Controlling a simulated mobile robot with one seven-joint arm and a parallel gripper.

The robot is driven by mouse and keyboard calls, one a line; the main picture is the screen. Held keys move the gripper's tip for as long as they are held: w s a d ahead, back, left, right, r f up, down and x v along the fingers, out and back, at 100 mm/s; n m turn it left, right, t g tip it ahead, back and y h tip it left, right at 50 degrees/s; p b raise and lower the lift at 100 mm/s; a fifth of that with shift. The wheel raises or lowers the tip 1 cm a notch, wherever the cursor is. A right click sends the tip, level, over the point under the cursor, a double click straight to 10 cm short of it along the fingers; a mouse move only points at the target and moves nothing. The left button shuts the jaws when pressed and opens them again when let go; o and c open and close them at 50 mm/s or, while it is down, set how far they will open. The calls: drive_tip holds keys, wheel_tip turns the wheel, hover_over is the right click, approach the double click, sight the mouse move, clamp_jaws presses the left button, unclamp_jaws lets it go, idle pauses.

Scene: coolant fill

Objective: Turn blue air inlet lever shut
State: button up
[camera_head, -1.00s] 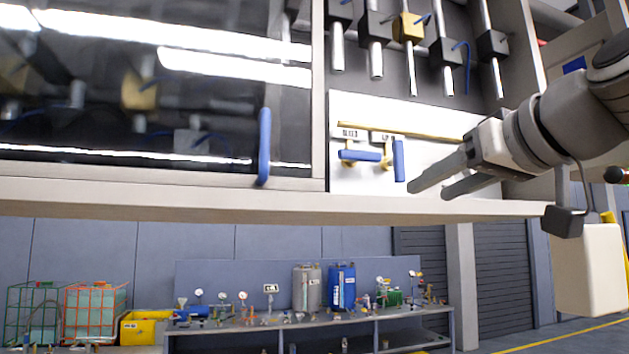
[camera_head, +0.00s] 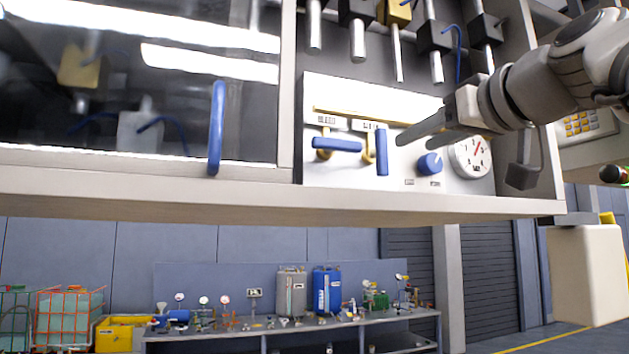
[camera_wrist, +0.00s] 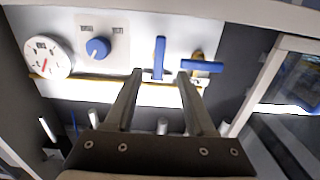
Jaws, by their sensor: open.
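Two blue levers on brass valves are on a white panel. In the head view the left lever (camera_head: 337,144) lies horizontal and the right lever (camera_head: 381,152) hangs vertical. Their small labels are too blurred to read, so I cannot tell which is the air inlet. My gripper (camera_head: 415,143) is open and empty, just right of the vertical lever. In the wrist view my gripper (camera_wrist: 160,76) has the vertical lever (camera_wrist: 159,58) ahead, between its fingertips in the picture; the horizontal lever (camera_wrist: 202,66) is to the right. I see no contact.
A blue knob (camera_head: 430,164) and a round gauge (camera_head: 469,157) are right of the levers. A brass pipe (camera_head: 375,117) runs above them. The cabinet's bottom ledge (camera_head: 400,205) lies below the panel. A glass door with a blue handle (camera_head: 216,128) is at left.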

sight(385, 157)
drive_tip(key=p+x, duration=0.3)
drive_tip(key=x, duration=0.9)
drive_tip(key=shift+w, duration=0.15)
clamp_jaws()
